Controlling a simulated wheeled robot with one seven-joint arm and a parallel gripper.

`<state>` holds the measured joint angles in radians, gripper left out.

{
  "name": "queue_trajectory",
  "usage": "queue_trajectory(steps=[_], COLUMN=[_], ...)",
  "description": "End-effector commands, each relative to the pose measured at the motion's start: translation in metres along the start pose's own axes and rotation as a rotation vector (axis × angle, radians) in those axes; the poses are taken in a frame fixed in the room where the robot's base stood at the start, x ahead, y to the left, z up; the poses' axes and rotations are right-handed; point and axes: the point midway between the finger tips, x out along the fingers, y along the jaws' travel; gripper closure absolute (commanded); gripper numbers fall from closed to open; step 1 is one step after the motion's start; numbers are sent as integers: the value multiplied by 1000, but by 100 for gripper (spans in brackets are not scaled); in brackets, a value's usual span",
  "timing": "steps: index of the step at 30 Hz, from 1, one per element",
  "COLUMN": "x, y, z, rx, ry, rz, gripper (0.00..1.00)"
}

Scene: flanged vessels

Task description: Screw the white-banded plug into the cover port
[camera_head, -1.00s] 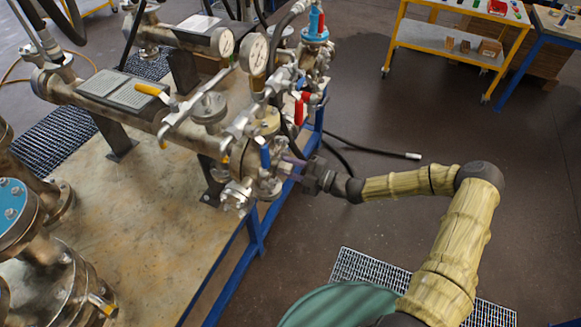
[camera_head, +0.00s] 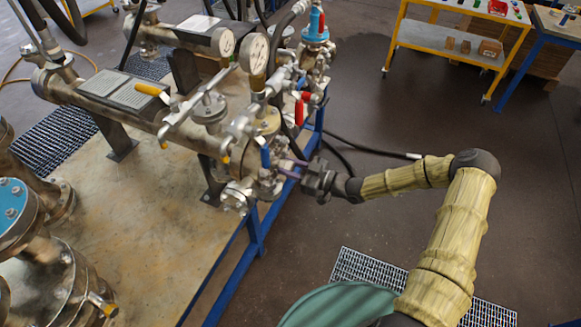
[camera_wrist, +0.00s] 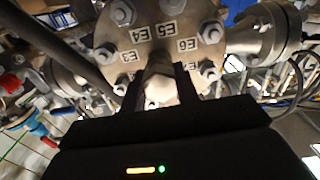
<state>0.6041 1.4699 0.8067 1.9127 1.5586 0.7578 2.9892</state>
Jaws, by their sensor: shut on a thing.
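My gripper (camera_wrist: 160,92) is shut on the plug (camera_wrist: 160,86), a pale, faceted piece between the two dark fingers in the wrist view. Its white band cannot be told clearly apart from the rest of it. The plug is in front of the cover (camera_wrist: 150,45), a round metal flange with bolts around its rim and labels such as E4, E5 and E6. The plug hides the cover port, so I cannot tell whether the threads are engaged. In the head view my gripper (camera_head: 289,169) reaches the vessel's end from the right; the plug is too small to make out there.
Gauges (camera_head: 256,55), a red-handled valve (camera_head: 302,108) and pipework crowd the space above my gripper. A blue frame (camera_head: 254,232) runs below it. A black hose (camera_head: 375,152) lies on the floor behind my arm.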

Motion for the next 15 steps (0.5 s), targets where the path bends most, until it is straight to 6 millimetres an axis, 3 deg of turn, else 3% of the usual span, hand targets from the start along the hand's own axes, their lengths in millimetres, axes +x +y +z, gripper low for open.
queue_trajectory(steps=[5, 6, 9, 15], x=[-1, -1, 0, 1], y=[1, 1, 1, 0], z=[0, 0, 0, 0], rx=[25, 24, 23, 22], ry=[0, 0, 0, 1], rz=[3, 2, 2, -1], gripper=[100, 64, 44, 44])
